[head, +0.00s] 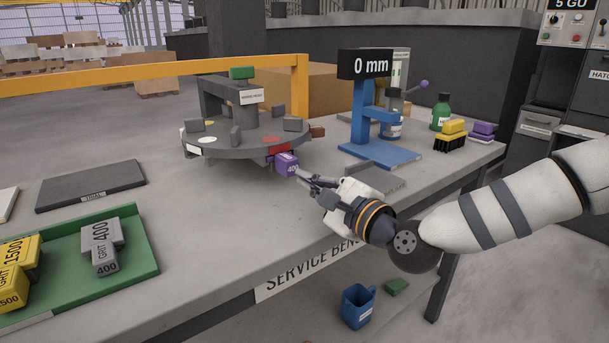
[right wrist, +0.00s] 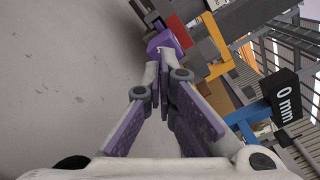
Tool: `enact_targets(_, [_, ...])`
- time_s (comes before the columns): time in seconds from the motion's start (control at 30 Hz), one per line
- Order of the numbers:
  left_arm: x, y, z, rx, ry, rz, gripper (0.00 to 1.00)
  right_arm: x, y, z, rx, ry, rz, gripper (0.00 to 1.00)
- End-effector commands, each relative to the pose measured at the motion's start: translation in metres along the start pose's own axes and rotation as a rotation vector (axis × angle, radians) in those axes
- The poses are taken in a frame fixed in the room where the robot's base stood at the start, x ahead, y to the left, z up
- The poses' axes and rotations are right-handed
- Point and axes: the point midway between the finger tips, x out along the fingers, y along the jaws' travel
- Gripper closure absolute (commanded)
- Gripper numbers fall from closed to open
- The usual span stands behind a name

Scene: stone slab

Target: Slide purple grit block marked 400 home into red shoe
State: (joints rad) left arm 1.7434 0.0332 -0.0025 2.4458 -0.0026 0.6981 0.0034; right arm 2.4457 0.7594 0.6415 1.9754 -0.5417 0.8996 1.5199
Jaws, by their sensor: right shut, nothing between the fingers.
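The purple grit block marked 400 (head: 286,164) sits at the near rim of the round grey grinding head, at the red shoe (head: 276,147). Its marked end sticks out from the rim; how deep it sits is hidden. My right gripper (head: 304,180) is shut and empty, with its fingertips close to the block's outer end. In the right wrist view the fingertips (right wrist: 161,66) point at the purple block (right wrist: 160,42), with the red shoe (right wrist: 181,31) beyond; I cannot tell whether they touch it. My left gripper is not in view.
A blue gauge stand (head: 362,120) reading 0 mm stands right of the head. A green tray (head: 140,245) with grey and yellow grit blocks lies front left. A grey trial plate (head: 90,185) lies behind it. The bench between tray and head is clear.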

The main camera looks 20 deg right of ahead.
Motion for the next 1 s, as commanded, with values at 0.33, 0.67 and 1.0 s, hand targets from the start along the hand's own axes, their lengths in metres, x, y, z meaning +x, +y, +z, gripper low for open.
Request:
enact_targets(0.33, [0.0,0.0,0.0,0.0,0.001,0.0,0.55,-0.068,-0.001,-0.001,0.005,0.002,-0.003,1.0])
enact_targets(0.67, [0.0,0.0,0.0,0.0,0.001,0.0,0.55,-0.117,0.0,0.0,0.0,0.0,-0.002,1.0])
enact_targets(1.0, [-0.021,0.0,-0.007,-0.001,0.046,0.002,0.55,-0.156,0.137,-0.017,-0.286,0.061,0.452,1.0])
